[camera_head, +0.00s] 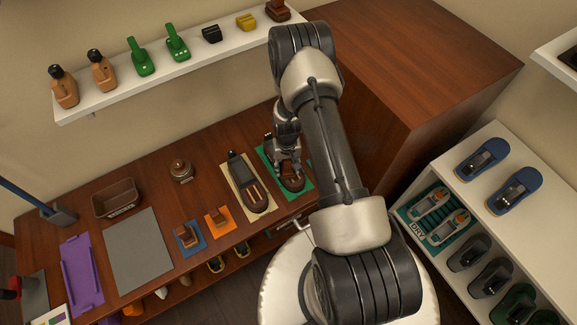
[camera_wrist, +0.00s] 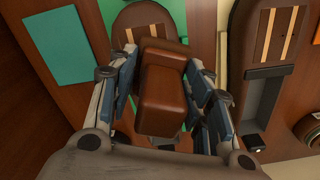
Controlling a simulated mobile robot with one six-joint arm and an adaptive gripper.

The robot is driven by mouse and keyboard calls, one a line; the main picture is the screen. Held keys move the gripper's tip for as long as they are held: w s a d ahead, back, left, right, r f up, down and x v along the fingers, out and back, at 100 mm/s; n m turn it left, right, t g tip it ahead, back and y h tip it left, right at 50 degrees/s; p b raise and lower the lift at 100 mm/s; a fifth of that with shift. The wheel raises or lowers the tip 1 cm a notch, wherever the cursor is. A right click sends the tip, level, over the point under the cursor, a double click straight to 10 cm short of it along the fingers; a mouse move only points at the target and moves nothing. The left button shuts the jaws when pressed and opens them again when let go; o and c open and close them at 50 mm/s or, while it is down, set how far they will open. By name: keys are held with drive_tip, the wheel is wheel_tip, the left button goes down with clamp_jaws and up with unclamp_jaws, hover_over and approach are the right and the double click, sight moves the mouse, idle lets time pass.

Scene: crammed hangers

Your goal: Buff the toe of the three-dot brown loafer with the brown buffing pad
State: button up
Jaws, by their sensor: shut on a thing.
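My gripper (camera_wrist: 165,95) is shut on the brown buffing pad (camera_wrist: 160,95), a smooth brown block between its blue-grey fingers. In the head view my gripper (camera_head: 288,160) is low over a brown loafer (camera_head: 293,182) on a green mat (camera_head: 303,166). I cannot tell whether the pad touches the loafer. A second brown loafer (camera_head: 255,198), with two pale stripes, lies on a cream mat (camera_head: 233,186) to the left; it also shows in the wrist view (camera_wrist: 275,30).
A round brown jar (camera_head: 181,171), a brown bin (camera_head: 118,199) and a grey mat (camera_head: 137,250) are farther left. A tall wooden cabinet (camera_head: 420,70) stands close on the right.

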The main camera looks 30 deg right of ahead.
drive_tip(key=shift+f, duration=0.6)
idle(0.3)
drive_tip(key=shift+d, duration=0.1)
drive_tip(key=shift+d+r, duration=0.1)
drive_tip(key=shift+d, duration=0.25)
drive_tip(key=shift+a, duration=0.1)
drive_tip(key=shift+a, duration=0.85)
drive_tip(key=shift+f, duration=0.2)
drive_tip(key=shift+d, duration=0.15)
